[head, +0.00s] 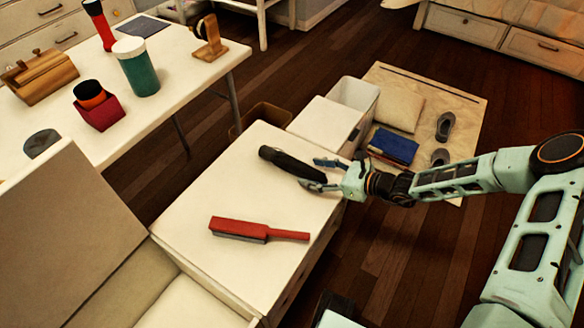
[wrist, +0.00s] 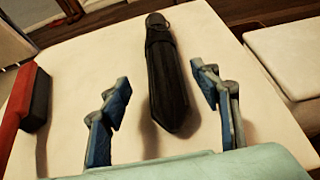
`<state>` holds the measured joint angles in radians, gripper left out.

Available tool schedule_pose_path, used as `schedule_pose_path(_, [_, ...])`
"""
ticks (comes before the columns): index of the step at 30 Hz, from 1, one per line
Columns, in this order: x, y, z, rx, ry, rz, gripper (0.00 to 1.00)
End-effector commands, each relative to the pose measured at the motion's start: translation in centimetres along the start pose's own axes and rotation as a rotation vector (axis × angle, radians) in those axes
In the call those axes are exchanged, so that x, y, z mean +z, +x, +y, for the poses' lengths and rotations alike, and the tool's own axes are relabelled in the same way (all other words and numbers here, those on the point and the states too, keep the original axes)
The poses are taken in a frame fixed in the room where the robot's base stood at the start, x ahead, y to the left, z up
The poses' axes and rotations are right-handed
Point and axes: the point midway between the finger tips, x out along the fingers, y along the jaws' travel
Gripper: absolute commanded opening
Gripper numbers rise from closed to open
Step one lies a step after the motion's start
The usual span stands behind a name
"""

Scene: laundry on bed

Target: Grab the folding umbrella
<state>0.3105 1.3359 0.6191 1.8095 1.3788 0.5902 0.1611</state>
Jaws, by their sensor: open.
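The black folding umbrella (head: 291,163) lies on the white cabinet top (head: 190,225) in the head view. In the wrist view the umbrella (wrist: 170,75) is long and dark, with its near end between the two blue fingers. My gripper (head: 322,174) is open at the right end of the umbrella in the head view. In the wrist view my gripper (wrist: 160,100) has one finger on each side of the umbrella, with a gap on both sides. Nothing is held.
A red brush (head: 255,229) lies on the same top, and it shows at the left of the wrist view (wrist: 20,97). A white box (head: 325,125) stands beyond the cabinet. A white table (head: 190,75) with several items is at the upper left.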

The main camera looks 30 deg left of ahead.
Motion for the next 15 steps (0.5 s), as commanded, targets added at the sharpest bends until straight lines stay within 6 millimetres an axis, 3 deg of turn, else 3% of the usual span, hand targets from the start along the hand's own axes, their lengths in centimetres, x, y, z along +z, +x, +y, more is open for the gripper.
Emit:
schedule_pose_path(8, [0.0, 2.7, -0.1, 0.002, -0.003, 0.001, 0.57])
schedule_pose_path(15, [0.3, 6.2, -0.5, 0.002, -0.004, 0.002, 0.57])
